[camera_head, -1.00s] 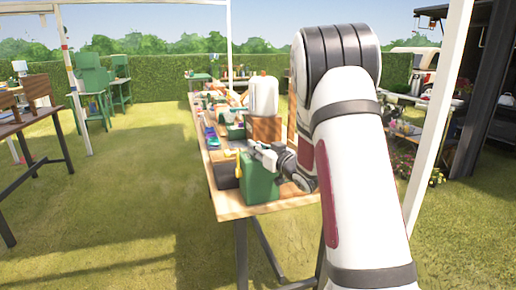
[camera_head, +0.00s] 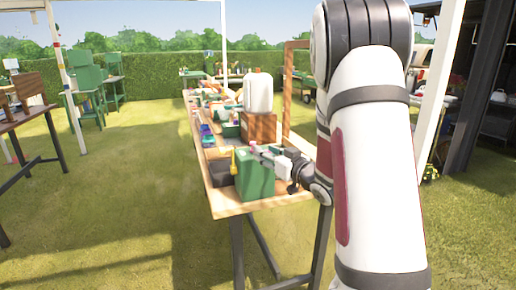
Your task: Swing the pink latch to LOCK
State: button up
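A green box (camera_head: 256,178) stands on the near end of the long wooden table (camera_head: 225,207). A small pink spot (camera_head: 253,145) shows just above and behind the box; it is too small to tell whether it is the latch or which way it points. My gripper (camera_head: 264,156) reaches in from the right, low at the top right edge of the green box. Its fingers are small and dark, and I cannot tell whether they touch anything or are open. My forearm hides the right side of the table.
A yellow item (camera_head: 233,161) and a dark box (camera_head: 220,172) are left of the green box. Behind stand a wooden crate (camera_head: 259,127) with a white jug (camera_head: 258,92) and a wooden frame (camera_head: 286,85). Several small items line the table.

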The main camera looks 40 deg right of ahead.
jog(key=shift+s, duration=2.05)
jog(key=s+a+g, duration=0.8)
jog(key=s+a, duration=0.5)
jog(key=s, duration=0.5)
jog(key=s+a+g, duration=0.9)
jog(key=s+a, duration=0.4)
jog(key=s, duration=0.5)
notch_tip(320, 180, up, 16)
jog(key=t+p, duration=0.3)
jog(key=p, duration=1.2)
jog(key=shift+d, duration=0.2)
jog(key=shift+w, duration=0.15)
